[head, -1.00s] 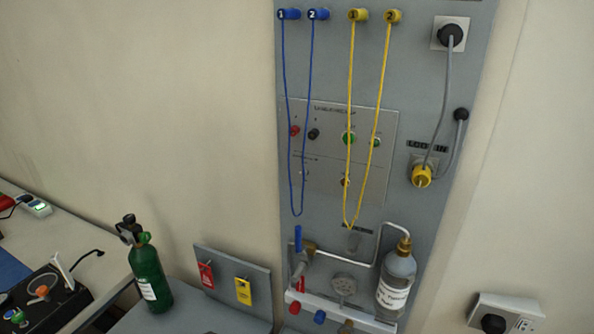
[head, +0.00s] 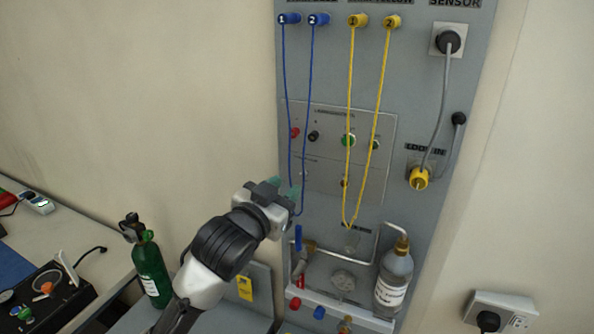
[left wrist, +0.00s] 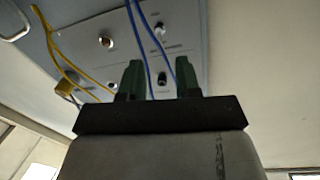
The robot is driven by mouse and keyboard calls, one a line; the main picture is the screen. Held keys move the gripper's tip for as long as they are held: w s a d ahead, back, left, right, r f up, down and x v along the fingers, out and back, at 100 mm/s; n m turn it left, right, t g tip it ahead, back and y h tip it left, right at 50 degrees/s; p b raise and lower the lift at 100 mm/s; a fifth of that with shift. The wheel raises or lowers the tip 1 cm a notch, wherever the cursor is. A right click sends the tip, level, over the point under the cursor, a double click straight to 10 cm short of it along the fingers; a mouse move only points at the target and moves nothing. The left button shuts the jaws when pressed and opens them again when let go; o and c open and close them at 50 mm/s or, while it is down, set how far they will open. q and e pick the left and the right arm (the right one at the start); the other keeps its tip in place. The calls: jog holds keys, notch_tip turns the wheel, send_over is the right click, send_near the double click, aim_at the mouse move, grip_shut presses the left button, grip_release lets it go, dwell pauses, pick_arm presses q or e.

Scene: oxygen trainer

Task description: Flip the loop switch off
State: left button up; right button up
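A light grey switch plate (head: 375,165) with small knobs and switches is on the grey wall panel; it also shows in the left wrist view (left wrist: 128,20). Its labels are too small to read, so I cannot tell which control is the loop switch. My left gripper (head: 284,189) is in front of the plate's lower left edge, by the hanging blue cords (head: 305,120). My right gripper is not visible.
Yellow cords (head: 350,120) hang across the plate. Below are a blue-handled valve (head: 298,238), a pipe and a labelled bottle (head: 395,280). A green cylinder (head: 152,270) stands at the lower left. A yellow plug (head: 419,178) is to the right.

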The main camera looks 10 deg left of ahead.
aim_at(302, 174)
pick_arm(q)
jog(key=p+x, duration=0.1)
jog(key=x, duration=0.4)
jog(key=shift+w+d+p, duration=0.15)
jog(key=shift+w+p, duration=0.15)
jog(key=shift+p, duration=0.1)
jog(key=shift+c, duration=0.2)
jog(key=shift+f, duration=0.1)
grip_shut()
